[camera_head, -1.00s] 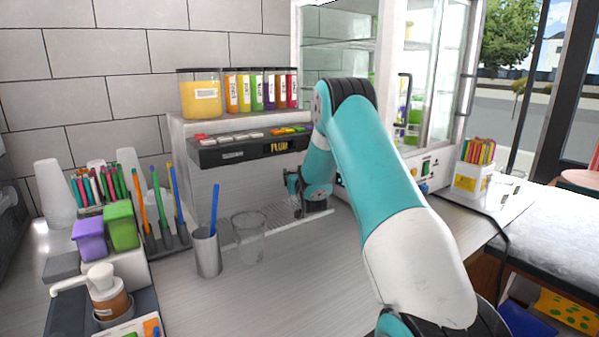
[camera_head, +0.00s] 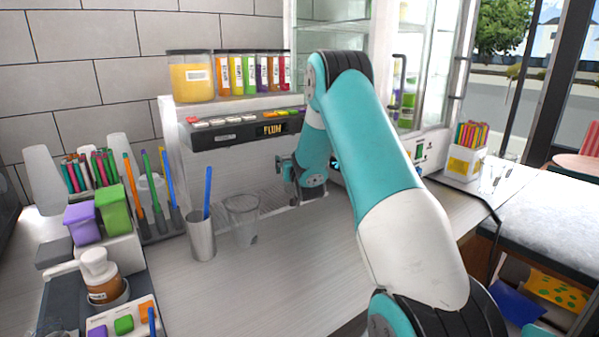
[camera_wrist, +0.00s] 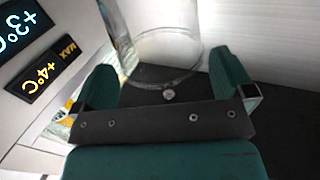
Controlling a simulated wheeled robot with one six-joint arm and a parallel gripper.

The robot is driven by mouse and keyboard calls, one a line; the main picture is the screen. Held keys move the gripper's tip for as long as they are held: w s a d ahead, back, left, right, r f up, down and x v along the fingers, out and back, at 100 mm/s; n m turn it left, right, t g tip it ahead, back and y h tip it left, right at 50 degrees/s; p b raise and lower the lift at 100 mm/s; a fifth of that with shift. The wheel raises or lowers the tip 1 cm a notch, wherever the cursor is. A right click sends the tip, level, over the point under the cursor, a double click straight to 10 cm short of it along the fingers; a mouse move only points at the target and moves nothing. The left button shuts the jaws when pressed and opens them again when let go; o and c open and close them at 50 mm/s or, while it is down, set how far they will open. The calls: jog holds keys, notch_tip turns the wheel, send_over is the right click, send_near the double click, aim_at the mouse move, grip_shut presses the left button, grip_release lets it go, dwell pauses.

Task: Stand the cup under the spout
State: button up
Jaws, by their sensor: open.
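A clear cup (camera_head: 242,222) stands upright on the counter beside a metal straw holder in the head view. The drink dispenser (camera_head: 222,132) stands behind it, with a lit display and a tray (camera_head: 270,200) at its foot. I cannot make out its spout. In the head view my gripper is mostly hidden behind my arm, near the dispenser's right end. In the wrist view my gripper (camera_wrist: 163,72) is open. A clear vessel (camera_wrist: 150,35) shows beyond and between its green fingers, with no clear contact. I cannot tell whether it is the same cup.
The metal holder (camera_head: 201,236) with a blue straw stands left of the cup. A glass-fronted fridge (camera_head: 432,70) stands at the right; lit temperature displays (camera_wrist: 45,75) are close in the wrist view. A straw box (camera_head: 466,160) is farther right. The front middle counter is clear.

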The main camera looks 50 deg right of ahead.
jog(key=b+v, duration=0.4)
jog(key=v, duration=0.5)
jog(key=shift+s+a, duration=0.15)
